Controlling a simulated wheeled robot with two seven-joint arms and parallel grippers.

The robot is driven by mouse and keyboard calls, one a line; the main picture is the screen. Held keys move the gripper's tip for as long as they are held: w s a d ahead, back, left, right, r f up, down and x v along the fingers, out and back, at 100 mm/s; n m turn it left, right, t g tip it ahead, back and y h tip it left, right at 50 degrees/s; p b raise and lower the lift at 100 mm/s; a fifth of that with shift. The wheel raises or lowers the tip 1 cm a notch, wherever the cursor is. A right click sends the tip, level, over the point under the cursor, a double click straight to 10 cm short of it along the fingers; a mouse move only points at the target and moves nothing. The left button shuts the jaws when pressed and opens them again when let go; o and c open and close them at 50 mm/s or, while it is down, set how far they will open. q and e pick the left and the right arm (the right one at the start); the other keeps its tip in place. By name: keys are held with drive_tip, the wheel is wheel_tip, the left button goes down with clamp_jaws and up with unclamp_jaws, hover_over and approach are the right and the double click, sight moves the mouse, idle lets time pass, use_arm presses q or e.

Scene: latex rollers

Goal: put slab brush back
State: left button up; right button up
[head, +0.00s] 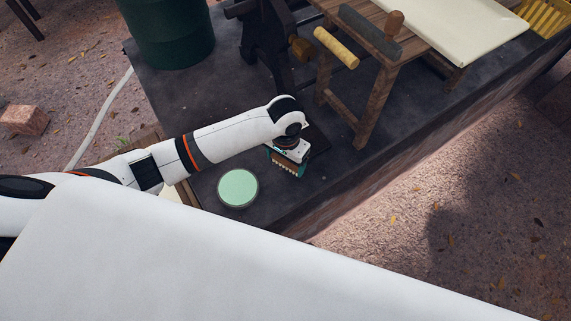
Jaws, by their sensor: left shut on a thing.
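My left arm reaches in from the left, and my left gripper (287,163) points down over the dark slab top (225,110). It is shut on a small brown and teal block, which I take to be the slab brush (284,167). The gripper covers much of the brush, and I cannot tell whether its underside touches the slab. A dark flat plate (319,139) lies just right of the gripper. My right gripper is not in view.
A pale green round disc (238,188) lies left of the gripper. A wooden stand (372,105) with a yellow roller (336,48) and a cream sheet (455,25) stands behind right. A dark green barrel (168,30) is at the back left. The slab's front edge runs close by.

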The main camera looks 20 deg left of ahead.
sight(284, 161)
use_arm(q)
wheel_tip(284, 161, down, 3)
drive_tip(key=shift+a+f, duration=0.1)
drive_tip(key=shift+a, duration=0.05)
drive_tip(key=shift+f, duration=0.45)
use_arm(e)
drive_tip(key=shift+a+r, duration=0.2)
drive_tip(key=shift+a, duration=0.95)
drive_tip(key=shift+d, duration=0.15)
use_arm(q)
drive_tip(key=o, duration=0.9)
drive_tip(key=shift+f, duration=0.1)
drive_tip(key=shift+c, duration=0.2)
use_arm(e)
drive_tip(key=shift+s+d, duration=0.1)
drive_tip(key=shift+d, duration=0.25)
